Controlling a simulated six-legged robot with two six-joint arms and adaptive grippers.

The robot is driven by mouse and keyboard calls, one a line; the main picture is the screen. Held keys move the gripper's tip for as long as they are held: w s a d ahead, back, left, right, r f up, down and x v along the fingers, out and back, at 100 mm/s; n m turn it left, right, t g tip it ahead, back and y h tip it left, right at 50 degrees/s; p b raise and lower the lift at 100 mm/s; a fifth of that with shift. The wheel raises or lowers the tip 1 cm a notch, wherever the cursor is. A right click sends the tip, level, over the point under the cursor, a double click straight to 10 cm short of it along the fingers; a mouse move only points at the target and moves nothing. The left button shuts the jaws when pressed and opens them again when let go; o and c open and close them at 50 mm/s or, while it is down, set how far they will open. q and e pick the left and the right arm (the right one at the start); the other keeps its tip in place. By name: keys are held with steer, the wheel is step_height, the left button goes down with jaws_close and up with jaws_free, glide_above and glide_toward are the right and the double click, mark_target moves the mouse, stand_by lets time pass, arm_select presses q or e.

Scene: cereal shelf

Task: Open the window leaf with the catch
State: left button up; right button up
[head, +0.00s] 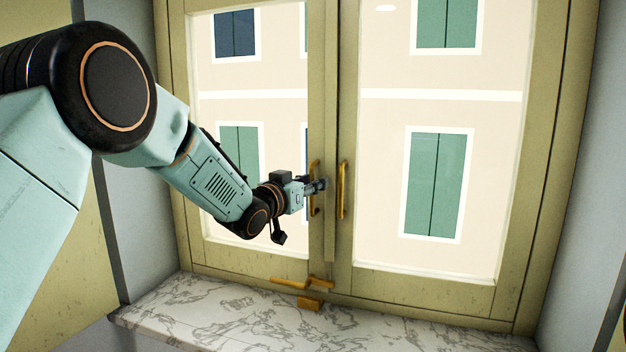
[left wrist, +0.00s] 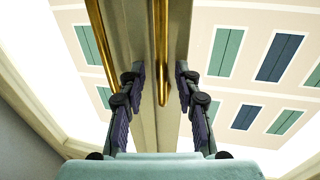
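The window has a left leaf (head: 250,257) and a right leaf (head: 430,283); both look closed. Each has an upright brass handle by the middle seam: the left handle (head: 312,207) and the right handle (head: 342,190). The brass catch (head: 290,283) is at the bottom of the seam, its lever lying roughly level. My left gripper (head: 325,185) is in front of the seam, overlapping the left handle. In the left wrist view its fingers (left wrist: 160,85) are open, with the right handle (left wrist: 161,45) showing in the gap. The left handle (left wrist: 101,45) passes behind one finger. Contact cannot be told.
A marble sill (head: 220,310) runs below the window. A small brass block (head: 309,304) is just below the catch. Grey side walls (head: 578,210) flank the window. The space in front of the right leaf is clear.

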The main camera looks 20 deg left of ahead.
arm_select(q)
steer(key=shift+w+a+f, duration=0.1)
steer(key=shift+w+f, duration=0.1)
steer(key=shift+w, duration=0.3)
steer(key=shift+s+r, duration=0.25)
steer(key=shift+d, duration=0.2)
steer(key=shift+c, duration=0.6)
steer(key=shift+w+a+f, duration=0.1)
steer(key=shift+w+f, duration=0.1)
steer(key=shift+w, duration=0.05)
steer(key=c, duration=0.5)
jaws_close()
steer(key=shift+s+r, duration=0.15)
